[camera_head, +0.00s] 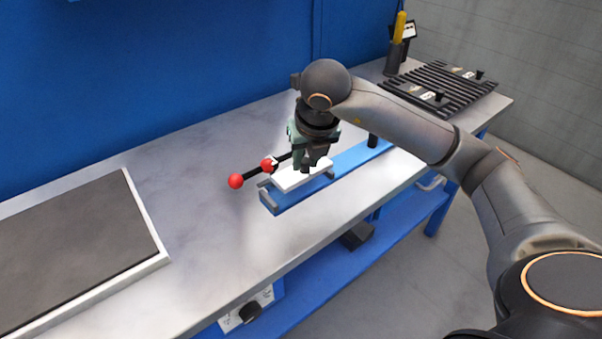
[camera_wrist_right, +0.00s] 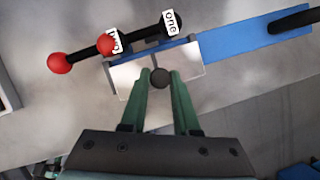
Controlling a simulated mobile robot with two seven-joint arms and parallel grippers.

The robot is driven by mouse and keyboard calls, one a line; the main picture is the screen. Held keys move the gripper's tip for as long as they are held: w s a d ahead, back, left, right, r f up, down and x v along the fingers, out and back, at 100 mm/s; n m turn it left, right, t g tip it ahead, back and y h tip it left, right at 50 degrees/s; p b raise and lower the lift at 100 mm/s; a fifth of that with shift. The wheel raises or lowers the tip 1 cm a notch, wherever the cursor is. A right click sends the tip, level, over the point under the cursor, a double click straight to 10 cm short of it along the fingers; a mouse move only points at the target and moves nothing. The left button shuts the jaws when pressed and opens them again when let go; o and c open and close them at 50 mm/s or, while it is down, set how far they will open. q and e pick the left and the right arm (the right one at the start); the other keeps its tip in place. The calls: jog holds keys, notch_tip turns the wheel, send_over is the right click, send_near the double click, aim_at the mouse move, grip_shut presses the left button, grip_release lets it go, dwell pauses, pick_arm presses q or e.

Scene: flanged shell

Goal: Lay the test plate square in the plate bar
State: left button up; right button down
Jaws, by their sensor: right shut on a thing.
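The test plate (camera_head: 291,178), a pale flat piece, is over the near-left end of the blue plate bar (camera_head: 292,199). In the right wrist view the plate (camera_wrist_right: 133,82) runs roughly along the bar (camera_wrist_right: 240,42) and covers most of its width. My right gripper (camera_head: 307,168) points down over the plate. In the wrist view its green fingers (camera_wrist_right: 160,80) are shut on a dark round knob (camera_wrist_right: 160,77) at the plate's middle. I cannot tell whether the plate rests fully on the bar. My left gripper is not in view.
A dark rod with red balls (camera_head: 236,181) and white tags, one reading "one" (camera_wrist_right: 171,23), lies along the bar's back side. A slatted rack (camera_head: 440,88) is at back right, a grey-topped tray (camera_head: 75,245) at left.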

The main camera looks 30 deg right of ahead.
aim_at(302, 172)
jog(key=shift+w+a+f, duration=0.1)
jog(key=shift+w+f, duration=0.15)
jog(key=shift+w, duration=0.1)
jog(key=f, duration=0.3)
jog(key=shift+w+a, duration=0.1)
jog(key=shift+w, duration=0.15)
jog(key=shift+f, duration=0.4)
jog(key=shift+f, duration=0.15)
jog(key=c, duration=0.6)
grip_release()
jog(key=shift+c, duration=0.2)
